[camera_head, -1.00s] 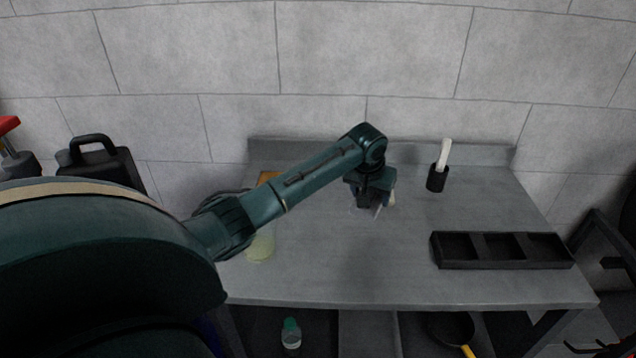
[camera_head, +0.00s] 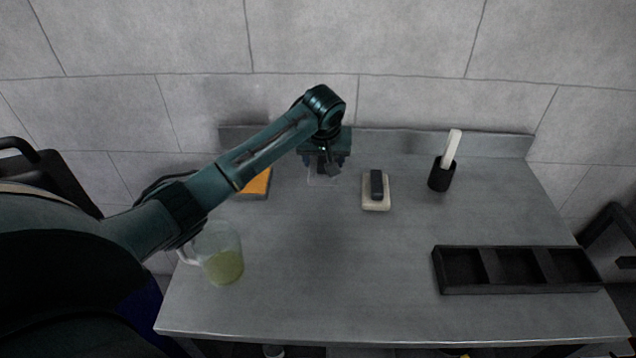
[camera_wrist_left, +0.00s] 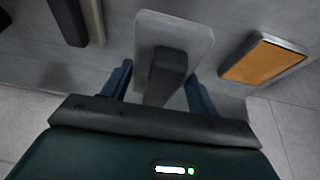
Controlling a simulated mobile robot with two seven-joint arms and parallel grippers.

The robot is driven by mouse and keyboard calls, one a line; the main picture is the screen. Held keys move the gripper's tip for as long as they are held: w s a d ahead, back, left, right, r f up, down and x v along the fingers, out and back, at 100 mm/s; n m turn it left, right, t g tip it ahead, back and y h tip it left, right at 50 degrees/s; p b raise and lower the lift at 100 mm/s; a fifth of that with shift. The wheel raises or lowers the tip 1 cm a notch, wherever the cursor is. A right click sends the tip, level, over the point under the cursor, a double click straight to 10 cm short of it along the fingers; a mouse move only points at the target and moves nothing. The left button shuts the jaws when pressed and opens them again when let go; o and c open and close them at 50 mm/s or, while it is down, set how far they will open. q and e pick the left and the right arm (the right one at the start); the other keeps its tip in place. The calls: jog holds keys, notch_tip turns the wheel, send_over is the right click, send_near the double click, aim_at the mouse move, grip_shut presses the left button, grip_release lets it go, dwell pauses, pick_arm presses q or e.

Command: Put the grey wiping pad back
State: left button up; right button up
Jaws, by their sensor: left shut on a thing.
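My left gripper (camera_head: 326,168) is over the back of the grey table (camera_head: 330,270), between an orange pad and a beige one. In the left wrist view its two blue fingers (camera_wrist_left: 160,92) are on either side of the dark handle of the grey wiping pad (camera_wrist_left: 192,32), shut on it. In the head view the pad (camera_head: 321,181) shows only as a faint pale edge under the gripper; the rest is hidden. I cannot tell whether it touches the table. My right gripper is not in view.
An orange pad (camera_head: 256,184) lies left of the gripper, partly behind my arm. A beige pad with a dark handle (camera_head: 376,203) lies right. A jug of yellowish liquid (camera_head: 224,266) stands front left, a black cup (camera_head: 440,177) and black three-compartment tray (camera_head: 515,287) right. The table's middle is clear.

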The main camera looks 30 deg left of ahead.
aim_at(323, 166)
pick_arm(q)
notch_tip(323, 166, down, 7)
jog(key=shift+f, duration=0.2)
jog(key=shift+f, duration=0.15)
jog(key=o, duration=0.9)
jog(key=shift+o, duration=0.2)
jog(key=v, duration=1.2)
jog(key=shift+p, duration=0.35)
